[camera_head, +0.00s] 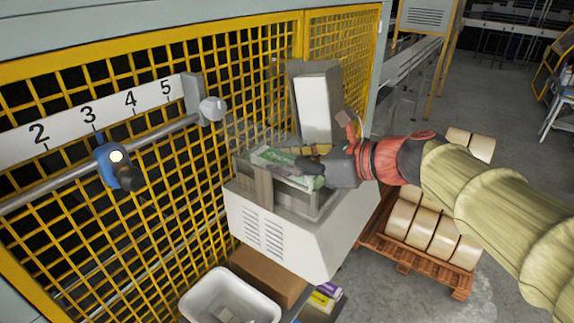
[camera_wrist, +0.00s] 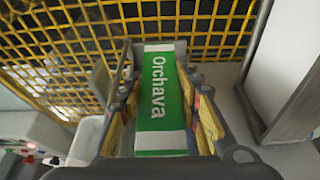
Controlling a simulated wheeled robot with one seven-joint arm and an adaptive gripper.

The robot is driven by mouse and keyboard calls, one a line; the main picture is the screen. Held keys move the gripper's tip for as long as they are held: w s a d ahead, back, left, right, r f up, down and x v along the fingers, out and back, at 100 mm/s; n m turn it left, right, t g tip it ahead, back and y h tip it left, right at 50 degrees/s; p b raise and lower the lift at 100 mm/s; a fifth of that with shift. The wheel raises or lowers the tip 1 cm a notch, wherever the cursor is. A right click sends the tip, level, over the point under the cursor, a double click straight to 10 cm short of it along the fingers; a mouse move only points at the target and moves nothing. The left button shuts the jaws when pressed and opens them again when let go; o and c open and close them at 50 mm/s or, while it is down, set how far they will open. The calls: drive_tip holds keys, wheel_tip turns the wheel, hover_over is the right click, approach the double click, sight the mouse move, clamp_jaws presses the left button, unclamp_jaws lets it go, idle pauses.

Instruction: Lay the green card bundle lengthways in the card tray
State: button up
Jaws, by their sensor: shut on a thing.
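The green card bundle (camera_wrist: 160,98), with white bands and the word "Orchava", lies between the fingers of my gripper (camera_wrist: 163,92) in the wrist view. My gripper is shut on it. In the head view the green bundle (camera_head: 272,156) shows at the top of the grey card tray (camera_head: 318,205) on the white machine housing. My gripper (camera_head: 305,166) reaches in from the right and covers part of the bundle and tray. I cannot tell whether the bundle touches the tray floor.
A yellow mesh guard (camera_head: 160,180) stands close behind and left. A pale upright box (camera_head: 314,105) rises behind the tray. A white bin (camera_head: 228,291), a brown carton (camera_head: 268,277) and small coloured packs (camera_head: 324,296) lie below. A pallet of rolls (camera_head: 428,232) stands right.

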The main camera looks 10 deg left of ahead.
drive_tip(key=shift+w+f, duration=0.1)
drive_tip(key=shift+f, duration=0.3)
drive_tip(key=shift+f+b, duration=0.35)
drive_tip(key=shift+f, duration=0.1)
drive_tip(key=shift+f, duration=0.15)
drive_tip(key=o, duration=1)
